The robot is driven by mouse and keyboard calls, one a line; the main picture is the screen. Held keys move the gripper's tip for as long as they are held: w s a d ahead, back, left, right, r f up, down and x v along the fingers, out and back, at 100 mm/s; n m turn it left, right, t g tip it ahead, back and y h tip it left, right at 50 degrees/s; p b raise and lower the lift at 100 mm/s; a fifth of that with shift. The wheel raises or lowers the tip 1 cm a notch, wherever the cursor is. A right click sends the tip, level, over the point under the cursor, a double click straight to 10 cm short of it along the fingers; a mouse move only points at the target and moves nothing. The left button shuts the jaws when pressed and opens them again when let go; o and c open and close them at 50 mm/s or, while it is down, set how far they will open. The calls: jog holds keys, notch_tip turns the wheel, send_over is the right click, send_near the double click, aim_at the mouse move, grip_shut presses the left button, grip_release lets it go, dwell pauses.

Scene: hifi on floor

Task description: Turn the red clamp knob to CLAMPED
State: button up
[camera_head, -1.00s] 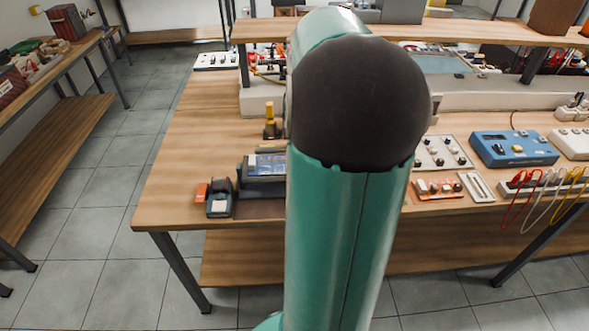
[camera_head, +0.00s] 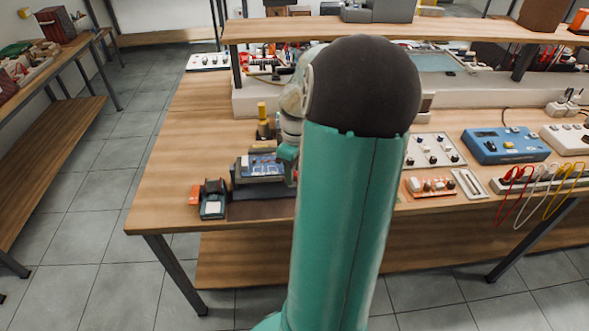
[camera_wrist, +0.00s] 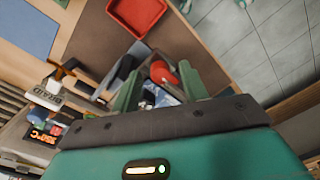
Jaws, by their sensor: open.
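The red clamp knob (camera_wrist: 161,72) shows in the wrist view, in the gap between the two green fingers of my gripper (camera_wrist: 159,71). My gripper is open. I cannot tell whether either finger touches the knob. A dark fixture with a blue circuit board (camera_head: 262,166) stands near the front left of the bench in the head view. Part of the board also shows between the fingers in the wrist view. In the head view my arm hides the fixture's right side, and I cannot make out the knob or any CLAMPED marking there.
A blue instrument (camera_head: 505,145) and cables lie right. The wooden bench (camera_head: 175,150) is clear at left. A red tray (camera_wrist: 137,14) shows in the wrist view.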

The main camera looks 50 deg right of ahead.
grip_shut()
jog(key=shift+m, duration=0.3)
jog(key=m, duration=0.4)
jog(key=shift+w, duration=0.1)
jog(key=m, duration=0.4)
jog(key=shift+m, duration=0.4)
jog(key=m, duration=0.4)
jog(key=shift+m, duration=2.4)
